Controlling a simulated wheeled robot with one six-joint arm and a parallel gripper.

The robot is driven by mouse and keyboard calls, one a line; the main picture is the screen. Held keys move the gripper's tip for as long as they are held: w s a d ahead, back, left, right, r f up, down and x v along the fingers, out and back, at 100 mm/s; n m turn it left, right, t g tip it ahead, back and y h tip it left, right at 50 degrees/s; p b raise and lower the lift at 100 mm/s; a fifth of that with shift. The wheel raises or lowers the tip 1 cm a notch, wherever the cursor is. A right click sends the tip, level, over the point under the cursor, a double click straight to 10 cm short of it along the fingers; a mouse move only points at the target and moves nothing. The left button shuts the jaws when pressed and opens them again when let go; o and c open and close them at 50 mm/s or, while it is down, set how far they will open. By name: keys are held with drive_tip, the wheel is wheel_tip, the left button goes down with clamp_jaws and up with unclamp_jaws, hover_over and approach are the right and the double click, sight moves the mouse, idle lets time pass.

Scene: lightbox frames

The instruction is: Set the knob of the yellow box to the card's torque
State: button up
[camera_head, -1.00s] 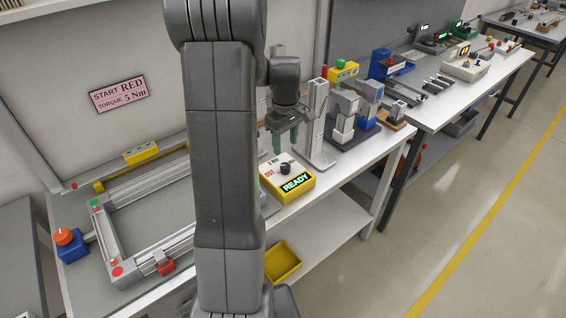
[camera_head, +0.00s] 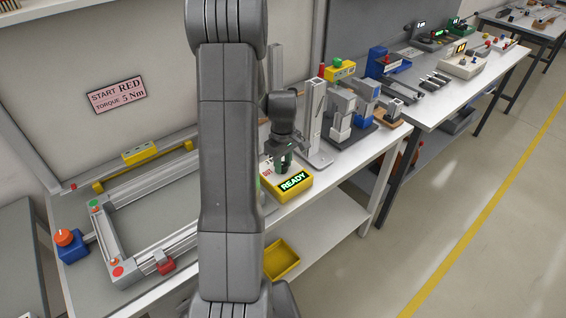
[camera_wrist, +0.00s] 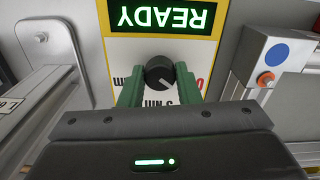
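The pink card (camera_head: 117,94) on the wall reads "START RED" and "TORQUE 5 Nm". The yellow box (camera_head: 288,196) sits at the bench's front edge with a green "READY" display, which appears upside down in the wrist view. Its dark round knob (camera_wrist: 160,72) has a pale pointer line slanting toward the lower right in the wrist view. My gripper (camera_wrist: 159,82) is over the white panel, with one green finger on each side of the knob. The fingers look apart, with little gap to the knob. They cover much of the panel's print. In the head view my gripper (camera_head: 282,163) hides the knob.
An aluminium frame (camera_head: 185,238) with coloured buttons lies left on the bench. A blue box with an orange knob (camera_head: 65,238) stands at its corner. A grey upright stand (camera_head: 313,125) is close behind the yellow box. A yellow bin (camera_head: 281,260) is below.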

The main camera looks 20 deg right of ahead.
drive_tip(key=c, duration=0.4)
drive_tip(key=m+b, duration=0.2)
drive_tip(key=m, duration=0.2)
drive_tip(key=shift+f, duration=0.1)
drive_tip(key=m+b, duration=0.2)
drive_tip(key=m, duration=0.3)
drive_tip(key=shift+m, duration=0.4)
drive_tip(key=m+b, duration=0.1)
drive_tip(key=m, duration=0.4)
drive_tip(key=shift+m, duration=0.3)
drive_tip(key=shift+m+b, duration=0.35)
drive_tip(key=shift+m, duration=2.25)
